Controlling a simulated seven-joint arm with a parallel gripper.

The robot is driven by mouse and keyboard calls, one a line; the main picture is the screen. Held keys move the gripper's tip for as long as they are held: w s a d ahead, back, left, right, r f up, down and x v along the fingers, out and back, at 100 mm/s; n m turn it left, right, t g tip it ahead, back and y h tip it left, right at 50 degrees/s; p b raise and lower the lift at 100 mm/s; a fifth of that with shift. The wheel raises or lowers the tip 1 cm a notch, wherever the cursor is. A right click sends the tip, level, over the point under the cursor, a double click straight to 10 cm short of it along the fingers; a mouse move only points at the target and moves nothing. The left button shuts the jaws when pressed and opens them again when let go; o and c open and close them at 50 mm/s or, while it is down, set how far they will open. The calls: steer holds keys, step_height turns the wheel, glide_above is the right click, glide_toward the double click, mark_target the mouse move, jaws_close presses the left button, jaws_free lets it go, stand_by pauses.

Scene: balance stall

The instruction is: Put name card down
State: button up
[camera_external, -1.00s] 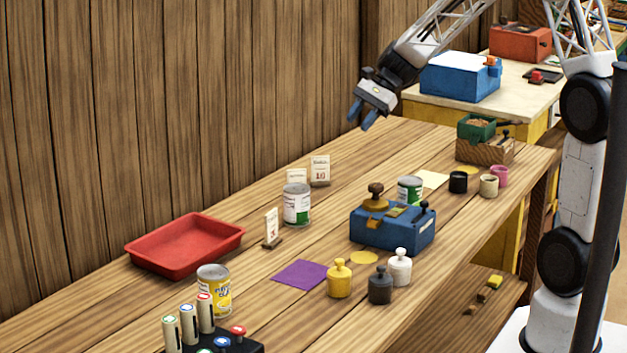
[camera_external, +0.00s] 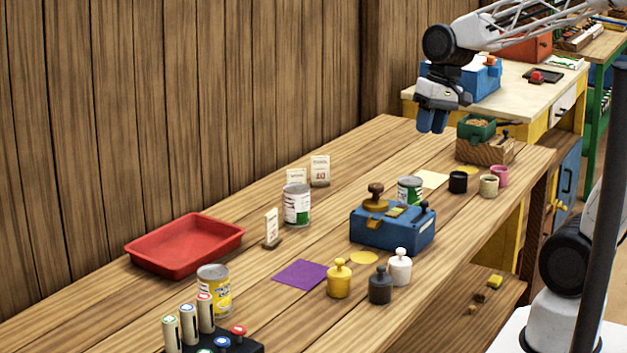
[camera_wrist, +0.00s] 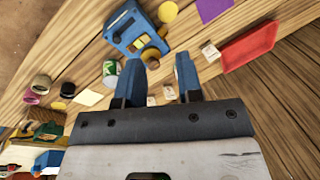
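Three small white cards stand on the long wooden table. One card (camera_external: 271,226) stands in a dark foot near the red tray. Another card (camera_external: 320,170) stands behind the white-and-green can, with a third card (camera_external: 296,177) partly hidden by that can. I cannot tell which is the name card. In the wrist view one card (camera_wrist: 210,52) lies beyond the fingers and two small pale ones (camera_wrist: 169,92) show between them. My gripper (camera_external: 432,127) points down, high over the far part of the table, away from all cards. Its blue fingers (camera_wrist: 160,75) are apart and hold nothing.
A red tray (camera_external: 185,262), a can (camera_external: 297,212), a purple mat (camera_external: 302,274), a blue scale (camera_external: 393,232) and several weights (camera_external: 339,278) stand on the table. Small cups (camera_external: 489,188) and a wooden box (camera_external: 485,152) are at the right. The back-left strip is mostly clear.

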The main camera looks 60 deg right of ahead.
steer(key=s+n+t+h, duration=0.1)
steer(key=s+n, duration=0.3)
steer(key=s, duration=0.5)
steer(key=shift+a+f+h, duration=0.15)
steer(key=shift+a+h, duration=0.2)
steer(key=shift+h, duration=0.45)
steer(key=shift+o, duration=0.2)
stand_by(0.7)
steer(key=shift+o, duration=0.6)
